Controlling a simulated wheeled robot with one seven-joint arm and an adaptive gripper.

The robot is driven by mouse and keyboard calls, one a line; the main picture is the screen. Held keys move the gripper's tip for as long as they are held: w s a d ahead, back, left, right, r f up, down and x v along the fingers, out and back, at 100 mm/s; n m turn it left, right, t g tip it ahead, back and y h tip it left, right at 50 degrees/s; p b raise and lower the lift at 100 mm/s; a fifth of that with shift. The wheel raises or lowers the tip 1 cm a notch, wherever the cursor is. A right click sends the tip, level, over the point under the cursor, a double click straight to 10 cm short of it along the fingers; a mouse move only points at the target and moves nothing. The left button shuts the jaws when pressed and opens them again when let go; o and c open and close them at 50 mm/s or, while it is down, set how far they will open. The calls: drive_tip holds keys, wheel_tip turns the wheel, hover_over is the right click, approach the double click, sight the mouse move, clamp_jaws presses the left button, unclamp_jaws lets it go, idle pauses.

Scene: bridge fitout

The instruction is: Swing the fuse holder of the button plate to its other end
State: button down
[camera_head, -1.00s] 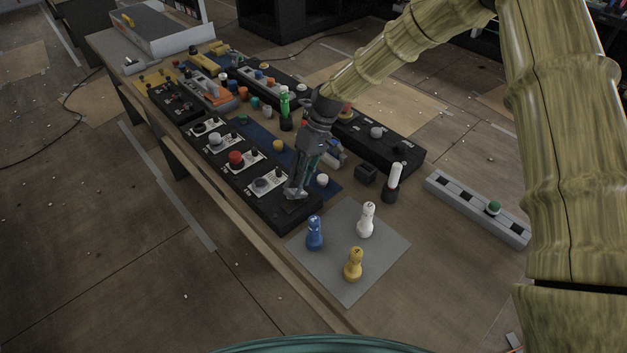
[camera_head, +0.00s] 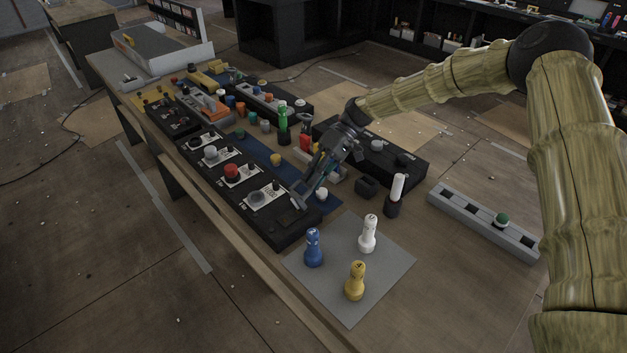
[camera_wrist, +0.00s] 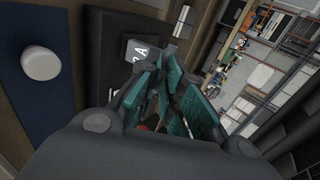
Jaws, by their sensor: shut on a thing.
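The long black button plate (camera_head: 263,226) lies along the table's near edge, with a red button (camera_head: 232,171), grey knobs and white labels on top. My gripper (camera_head: 298,203) points down at its right-hand end. In the wrist view its teal-padded fingers (camera_wrist: 172,100) are close together, shut on a small part of the fuse holder, which is mostly hidden between them. I cannot make out which way the holder lies.
A grey mat (camera_head: 345,300) with blue (camera_head: 313,247), white (camera_head: 368,234) and yellow (camera_head: 355,281) pieces lies just right of the plate. A blue strip (camera_head: 322,202) runs behind it. A black block (camera_head: 366,187) and a white-topped post (camera_head: 396,195) stand farther right.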

drive_tip(key=shift+s+f, duration=0.25)
drive_tip(key=shift+f, duration=0.4)
drive_tip(key=c, duration=1.5)
unclamp_jaws()
drive_tip(key=shift+w+a+f, duration=0.1)
drive_tip(key=shift+w, duration=0.1)
drive_tip(key=shift+w+r, duration=0.1)
drive_tip(key=shift+r, duration=0.25)
drive_tip(key=v, duration=1.2)
